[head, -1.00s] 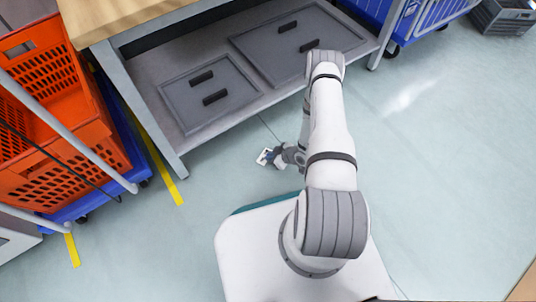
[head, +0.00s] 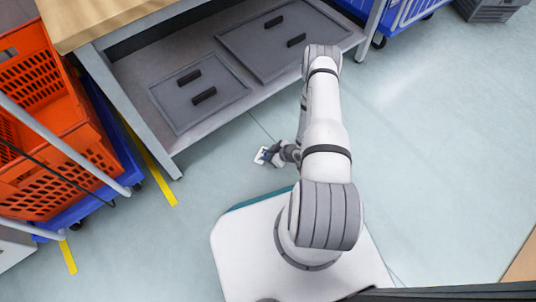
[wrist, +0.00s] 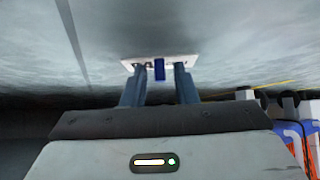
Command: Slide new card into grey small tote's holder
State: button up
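A small white card (head: 261,157) with a blue part is at my gripper (head: 273,154), low over the floor beside my base in the head view. In the wrist view the card (wrist: 194,62) lies across the tips of the two fingers, with a blue tab (wrist: 159,69) between them. The card moves with my gripper and appears held by it; the exact contact is hard to see. A grey tote (head: 490,9) is cut off at the top right edge of the head view, well away from my gripper. No card holder can be made out on it.
A wood-topped workbench (head: 100,22) has grey lids with black handles on its lower shelf (head: 215,128). Orange totes (head: 50,185) stand on a blue dolly (head: 75,212) at left. Blue containers (head: 418,10) stand at top right. The floor (head: 440,140) at right is clear.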

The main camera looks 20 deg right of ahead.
jog(key=shift+o, duration=0.7)
jog(key=shift+r, duration=0.1)
